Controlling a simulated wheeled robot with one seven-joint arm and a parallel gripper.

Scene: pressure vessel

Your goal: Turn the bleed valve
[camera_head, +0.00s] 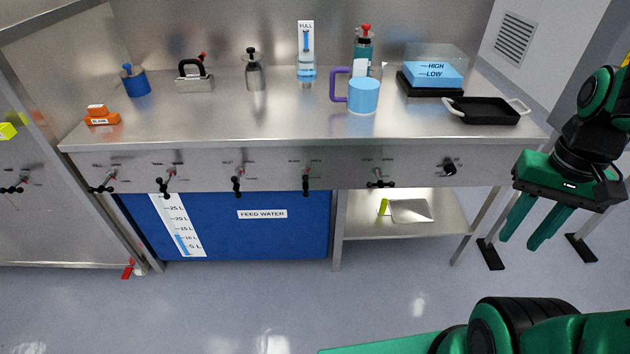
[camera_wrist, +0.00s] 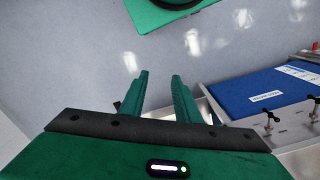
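A row of small lever valves runs along the front panel of the steel bench in the head view. The labels above them are too small to read surely. One lever valve with a red mark (camera_head: 307,180), left of the panel's middle gap, may be the bleed valve; I cannot confirm it. Other levers include a black one (camera_head: 238,182) to its left and one (camera_head: 380,180) to its right. My gripper (camera_head: 519,243) hangs right of the bench, fingers down, apart and empty, touching nothing. In the wrist view its fingers (camera_wrist: 158,80) also stand apart over bare floor.
The bench top (camera_head: 215,118) holds a blue mug (camera_head: 363,95), a black tray (camera_head: 484,112) and several containers. A blue feed water tank (camera_head: 285,235) stands below at left, a lower shelf (camera_head: 440,220) at right. The floor in front is clear.

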